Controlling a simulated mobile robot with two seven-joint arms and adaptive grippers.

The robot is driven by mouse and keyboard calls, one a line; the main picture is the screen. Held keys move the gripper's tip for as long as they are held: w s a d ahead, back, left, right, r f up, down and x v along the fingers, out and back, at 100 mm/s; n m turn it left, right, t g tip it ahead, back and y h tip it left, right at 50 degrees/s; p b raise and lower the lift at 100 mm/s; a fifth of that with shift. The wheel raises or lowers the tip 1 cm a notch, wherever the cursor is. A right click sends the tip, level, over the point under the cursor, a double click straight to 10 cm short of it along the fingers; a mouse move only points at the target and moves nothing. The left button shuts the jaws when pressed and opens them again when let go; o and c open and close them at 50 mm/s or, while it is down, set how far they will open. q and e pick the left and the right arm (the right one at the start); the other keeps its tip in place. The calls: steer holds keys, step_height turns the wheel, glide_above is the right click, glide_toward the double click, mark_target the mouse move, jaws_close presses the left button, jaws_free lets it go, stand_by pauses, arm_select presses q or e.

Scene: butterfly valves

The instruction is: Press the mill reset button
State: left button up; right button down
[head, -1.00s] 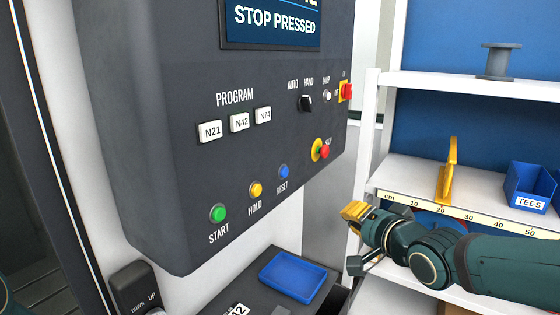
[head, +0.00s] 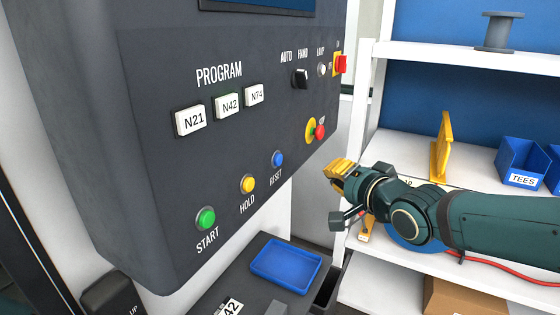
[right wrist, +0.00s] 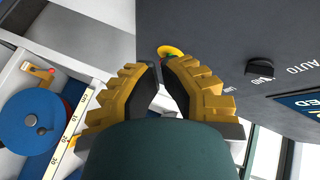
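The blue RESET button (head: 278,159) is on the dark mill control panel (head: 150,130), to the right of the yellow HOLD button (head: 248,184) and green START button (head: 205,219). My right gripper (head: 338,170) is to the right of the RESET button, in front of the shelves and apart from the button in the picture. Its yellow fingers look closed together and empty. In the right wrist view the fingertips (right wrist: 158,70) nearly meet, with the red and yellow stop button (right wrist: 172,51) beyond them. The RESET button cannot be made out there. My left gripper is not in view.
The red stop button (head: 319,132) on its yellow ring sits above and right of RESET. A blue tray (head: 286,266) lies below the panel. White shelves (head: 460,60) with a blue TEES bin (head: 521,164) and a yellow upright part (head: 441,145) stand behind my right arm.

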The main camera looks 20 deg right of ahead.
mark_target(278, 160)
steer(key=w+a+b, duration=0.2)
steer(key=w+a, duration=0.3)
steer(key=w, duration=0.1)
steer(key=shift+a, duration=0.25)
steer(key=shift+w+a, duration=0.1)
steer(key=shift+w, duration=0.05)
stand_by(1.3)
steer(key=shift+w+a, duration=0.2)
steer(key=shift+w, duration=0.1)
